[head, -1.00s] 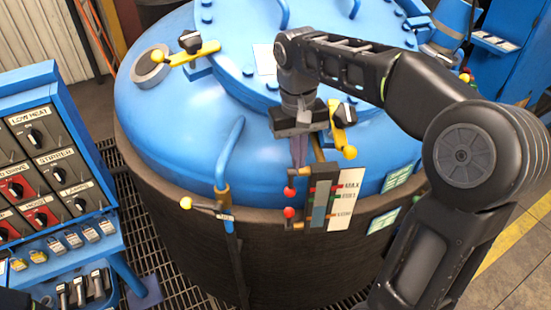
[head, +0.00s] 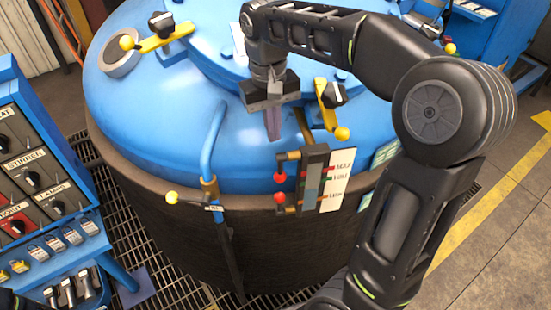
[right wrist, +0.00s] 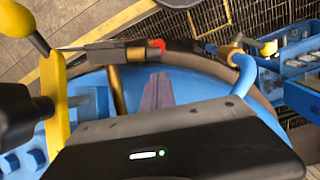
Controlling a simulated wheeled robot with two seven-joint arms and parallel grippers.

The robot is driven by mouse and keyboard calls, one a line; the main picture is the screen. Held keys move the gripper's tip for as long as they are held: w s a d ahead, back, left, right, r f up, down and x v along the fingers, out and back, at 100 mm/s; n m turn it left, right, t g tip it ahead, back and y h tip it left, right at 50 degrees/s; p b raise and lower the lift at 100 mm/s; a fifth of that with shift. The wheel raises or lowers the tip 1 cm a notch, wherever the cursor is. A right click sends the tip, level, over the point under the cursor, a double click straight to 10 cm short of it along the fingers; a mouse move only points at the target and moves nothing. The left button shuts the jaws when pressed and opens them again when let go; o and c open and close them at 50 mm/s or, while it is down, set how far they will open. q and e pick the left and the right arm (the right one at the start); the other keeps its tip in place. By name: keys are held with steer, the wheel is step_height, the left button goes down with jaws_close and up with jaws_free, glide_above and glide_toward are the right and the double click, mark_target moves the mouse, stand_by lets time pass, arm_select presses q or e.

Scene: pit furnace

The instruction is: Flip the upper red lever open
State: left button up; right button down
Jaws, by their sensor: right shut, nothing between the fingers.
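The upper red lever (head: 280,177) is a red ball at the upper left of the sight gauge (head: 313,178) on the front of the blue furnace. A second red ball, the lower lever (head: 279,198), sits below it. In the right wrist view one red ball (right wrist: 157,44) shows beside the gauge. My right gripper (head: 273,136) points down, shut and empty, above and slightly left of the upper red ball, apart from it. Its fingers also show in the right wrist view (right wrist: 157,92). My left gripper is not in view.
A yellow-knobbed clamp (head: 328,110) stands close right of my right gripper. A blue pipe (head: 213,140) with a yellow-knobbed valve (head: 173,197) is to the left. A control panel (head: 40,190) stands at far left.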

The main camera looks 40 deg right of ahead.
mark_target(280, 168)
step_height(280, 168, down, 9)
steer(key=b, duration=0.3)
steer(key=shift+s+f+b, duration=0.15)
steer(key=shift+s+b, duration=0.1)
steer(key=shift+b, duration=0.15)
steer(key=shift+d, duration=0.1)
